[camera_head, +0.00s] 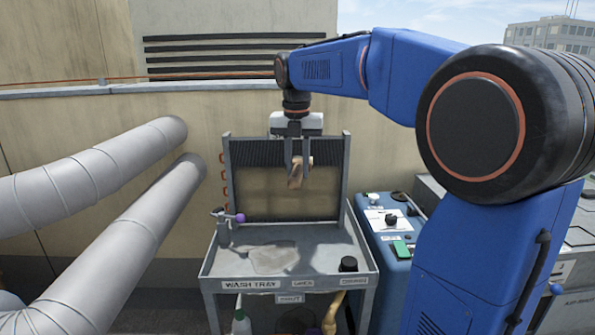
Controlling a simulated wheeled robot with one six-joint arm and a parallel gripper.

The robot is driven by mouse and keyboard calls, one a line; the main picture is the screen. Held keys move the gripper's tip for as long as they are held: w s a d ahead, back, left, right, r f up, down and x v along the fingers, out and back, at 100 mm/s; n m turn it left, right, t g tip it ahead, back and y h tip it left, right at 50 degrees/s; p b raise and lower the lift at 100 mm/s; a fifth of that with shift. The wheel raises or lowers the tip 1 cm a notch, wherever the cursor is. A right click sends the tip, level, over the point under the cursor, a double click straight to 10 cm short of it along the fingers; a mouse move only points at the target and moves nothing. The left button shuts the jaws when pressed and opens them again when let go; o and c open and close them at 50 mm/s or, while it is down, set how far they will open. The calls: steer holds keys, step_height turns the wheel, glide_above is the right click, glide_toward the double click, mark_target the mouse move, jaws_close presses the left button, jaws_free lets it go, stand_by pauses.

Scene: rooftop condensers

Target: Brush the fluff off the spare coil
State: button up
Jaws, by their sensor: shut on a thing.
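The spare coil (262,153) stands upright in a grey frame at the back of the wash tray (222,268). Dark fins show in a band along its top. Tan fluff (262,195) covers the face below that band. My gripper (298,166) points down in front of the coil's upper middle and is shut on a wooden-looking piece, which appears to be the brush (296,176). The gripper and brush hide part of the coil. I cannot tell whether the brush touches it.
A tap with a purple knob (239,218) stands at the tray's left. A black round object (348,264) sits at its front right. Two grey ducts (125,235) reach in from the left. A blue unit (385,235) stands right of the tray.

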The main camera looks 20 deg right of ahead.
steer(key=shift+r, duration=1.2)
steer(key=shift+f, duration=2.1)
steer(key=shift+r, duration=2.1)
steer(key=shift+f, duration=0.15)
steer(key=shift+f, duration=1.9)
steer(key=shift+r, duration=0.1)
steer(key=shift+r, duration=1.95)
steer(key=shift+s+a, duration=0.1)
steer(key=shift+s+a, duration=0.25)
steer(key=shift+s, duration=0.4)
